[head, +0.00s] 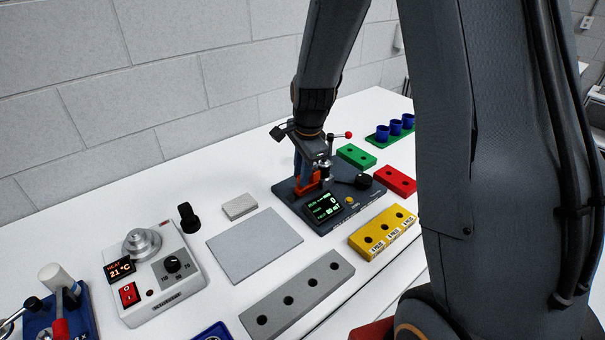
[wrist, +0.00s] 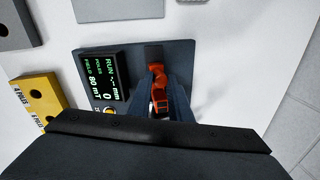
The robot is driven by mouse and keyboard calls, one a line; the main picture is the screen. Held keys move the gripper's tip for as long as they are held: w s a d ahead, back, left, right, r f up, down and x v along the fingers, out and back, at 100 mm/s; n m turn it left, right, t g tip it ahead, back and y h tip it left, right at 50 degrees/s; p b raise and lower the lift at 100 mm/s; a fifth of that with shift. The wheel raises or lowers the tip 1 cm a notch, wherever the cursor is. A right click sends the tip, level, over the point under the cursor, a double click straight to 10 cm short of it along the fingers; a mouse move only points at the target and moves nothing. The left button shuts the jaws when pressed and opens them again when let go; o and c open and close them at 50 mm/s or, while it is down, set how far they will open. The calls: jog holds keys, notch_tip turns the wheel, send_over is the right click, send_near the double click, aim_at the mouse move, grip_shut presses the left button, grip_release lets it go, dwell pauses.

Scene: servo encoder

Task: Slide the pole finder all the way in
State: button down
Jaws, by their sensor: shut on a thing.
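The dark grey instrument (head: 334,222) lies on the white bench with a lit green display (head: 325,207). It also shows in the wrist view (wrist: 116,111). An orange-red piece on it, which looks like the pole finder (wrist: 157,82), stands beside the display. It shows in the head view as a small orange patch (head: 303,188). My gripper (wrist: 161,98) is shut on this piece, one blue finger on each side. In the head view my gripper (head: 308,177) hides part of it. I cannot tell how far in it sits.
A black knob (head: 364,181) and a red-tipped lever (head: 348,135) stand close to my gripper. Yellow (head: 370,250), red (head: 396,179) and green (head: 356,155) blocks lie nearby. A grey plate (head: 254,245) lies left of the instrument, with a heater box (head: 150,285) beyond it.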

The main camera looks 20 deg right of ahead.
jog(key=c, duration=1.6)
grip_release()
jog(key=shift+d, duration=0.3)
jog(key=shift+a, duration=0.1)
jog(key=shift+r, duration=0.2)
jog(key=shift+s+r+b, duration=0.25)
jog(key=shift+r+b, duration=0.1)
jog(key=shift+r, duration=0.85)
jog(key=shift+s+r+b, duration=0.2)
jog(key=shift+r+b, duration=0.1)
jog(key=shift+r, duration=0.95)
jog(key=shift+s+r+b, duration=0.25)
jog(key=shift+r+b, duration=0.1)
jog(key=shift+r, duration=0.85)
